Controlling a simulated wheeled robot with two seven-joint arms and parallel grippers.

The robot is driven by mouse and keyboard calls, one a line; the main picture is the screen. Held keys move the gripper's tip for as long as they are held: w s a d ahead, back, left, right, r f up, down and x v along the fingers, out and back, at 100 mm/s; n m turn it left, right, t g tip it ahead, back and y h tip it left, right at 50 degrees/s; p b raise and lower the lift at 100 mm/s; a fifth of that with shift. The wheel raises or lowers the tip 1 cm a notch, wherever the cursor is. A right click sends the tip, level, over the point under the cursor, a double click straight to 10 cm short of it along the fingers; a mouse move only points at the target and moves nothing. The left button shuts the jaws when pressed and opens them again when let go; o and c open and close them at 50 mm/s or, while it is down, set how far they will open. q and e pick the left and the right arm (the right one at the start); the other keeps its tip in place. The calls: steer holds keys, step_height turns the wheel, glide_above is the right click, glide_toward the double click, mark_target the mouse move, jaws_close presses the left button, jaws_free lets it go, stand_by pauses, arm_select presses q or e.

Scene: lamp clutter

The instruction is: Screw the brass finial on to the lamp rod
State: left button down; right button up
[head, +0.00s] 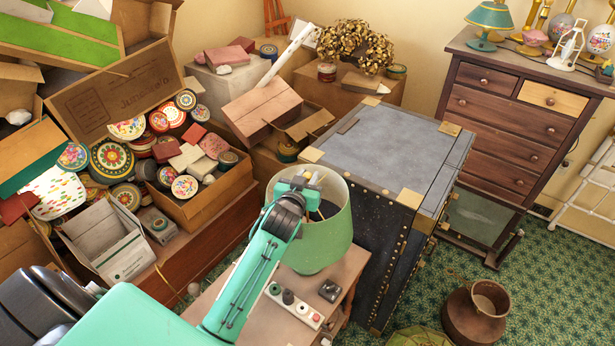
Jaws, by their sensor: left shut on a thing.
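The lamp with a pale green shade (322,248) stands on a small wooden table (352,262). My left arm reaches in from the lower left, and my left gripper (309,184) is over the open top of the shade, pointing away from me. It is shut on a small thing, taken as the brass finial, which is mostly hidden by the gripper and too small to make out. The lamp rod is hidden inside the shade and behind the gripper, so I cannot tell whether the finial touches it. My right gripper is not in view.
A big dark trunk (385,150) stands close right of the lamp. Boxes of tins (185,187) crowd the left. A brown pot (476,312) stands on the carpet at right.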

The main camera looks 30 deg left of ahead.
arm_select(q)
steer(key=c, duration=1.1)
jaws_free()
steer(key=shift+s, duration=0.1)
steer(key=shift+s+f, duration=0.1)
steer(key=shift+s, duration=0.2)
steer(key=b+v, duration=0.4)
steer(key=v, duration=0.9)
steer(key=shift+d+b, duration=0.1)
steer(key=shift+b, duration=0.2)
